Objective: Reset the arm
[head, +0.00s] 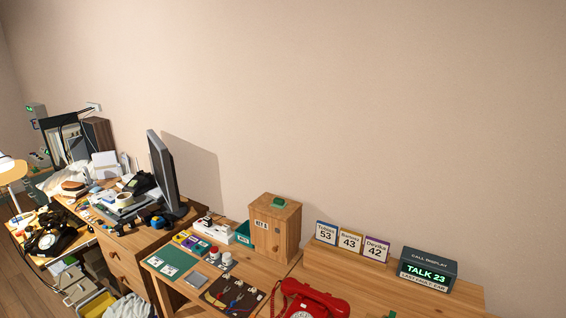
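Neither of my arms nor their grippers show in the head view. A red dial phone (312,301) sits on the wooden desk at the bottom edge, partly cut off by the frame. A dark call display box (428,269) stands to its right and reads "TALK 23" in green. Three name cards stand on a wooden ledge: Tobias 53 (326,233), a middle card with 43 (349,240) and Desika 42 (376,249). A black dial phone (50,238) sits on the far left desk.
A wooden box (275,228) with a small door stands behind the red phone. A green mat (171,261), a dark mat with coloured wires (231,295) and a white power strip (214,230) lie left of it. A monitor (165,172) and clutter crowd the left desk.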

